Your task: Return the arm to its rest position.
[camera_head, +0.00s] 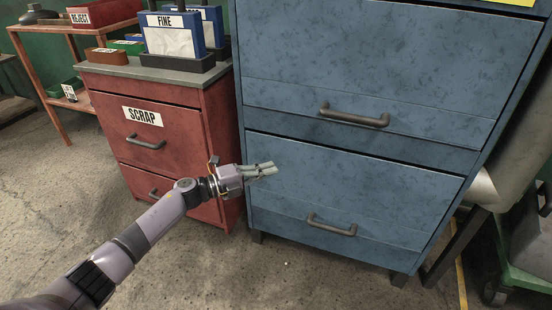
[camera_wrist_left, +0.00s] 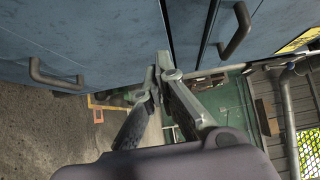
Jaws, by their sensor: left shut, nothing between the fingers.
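My left arm (camera_head: 137,237) reaches in from the lower left in the head view. My left gripper (camera_head: 272,169) is shut and empty, and it shows in front of the lower part of the blue cabinet (camera_head: 370,95). I cannot tell whether the fingers touch the cabinet. My right gripper is not in view.
The cabinet's two visible drawers are shut, with dark handles (camera_head: 354,116) and (camera_head: 331,226). A red cabinet labelled SCRAP (camera_head: 143,117) stands to its left, with a FINE holder (camera_head: 172,38) on top. Concrete floor (camera_head: 200,275) is clear in front.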

